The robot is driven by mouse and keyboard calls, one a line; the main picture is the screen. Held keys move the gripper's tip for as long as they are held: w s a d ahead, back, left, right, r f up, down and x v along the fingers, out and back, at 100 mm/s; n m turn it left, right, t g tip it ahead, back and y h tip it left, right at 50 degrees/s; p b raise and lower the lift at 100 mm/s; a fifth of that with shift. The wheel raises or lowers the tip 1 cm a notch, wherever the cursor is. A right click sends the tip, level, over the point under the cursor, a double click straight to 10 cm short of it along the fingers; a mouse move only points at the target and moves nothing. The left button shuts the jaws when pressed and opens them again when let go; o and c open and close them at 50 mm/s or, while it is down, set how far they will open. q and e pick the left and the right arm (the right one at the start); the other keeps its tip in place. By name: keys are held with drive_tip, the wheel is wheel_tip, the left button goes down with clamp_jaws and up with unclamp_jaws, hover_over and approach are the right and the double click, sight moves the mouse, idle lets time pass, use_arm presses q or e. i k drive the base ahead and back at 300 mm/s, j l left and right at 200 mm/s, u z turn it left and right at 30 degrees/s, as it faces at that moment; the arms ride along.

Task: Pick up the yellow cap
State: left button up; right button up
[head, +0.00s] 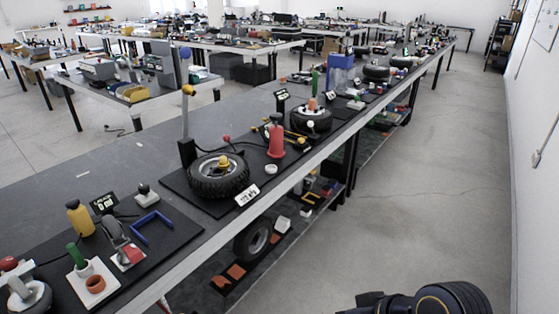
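A small yellow cap (223,161) sits at the hub of a black tyre (218,178) that lies flat on a dark board on the long table. A black part of my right arm, with what looks like the gripper (372,300) at its left end, shows at the bottom right edge. It is over the floor, well away from the cap and the table. Its fingers are too dark and cut off to tell whether they are open. My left gripper is not in view.
A red cylinder (276,138) stands behind to the right. A lower shelf holds another tyre (253,239). The aisle floor (420,190) is clear.

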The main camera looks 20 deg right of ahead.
sight(222, 162)
drive_tip(key=z, duration=0.25)
drive_tip(key=u, duration=0.45)
drive_tip(key=i+l+u, duration=0.65)
drive_tip(key=l+u, duration=0.25)
drive_tip(key=i+l, duration=0.15)
drive_tip(key=l, duration=0.15)
drive_tip(key=i+l, duration=0.15)
drive_tip(key=l, duration=0.15)
drive_tip(key=i+l+u, duration=0.1)
drive_tip(key=l, duration=0.2)
drive_tip(key=i+l, duration=0.2)
drive_tip(key=l+u, duration=0.05)
drive_tip(key=l, duration=0.05)
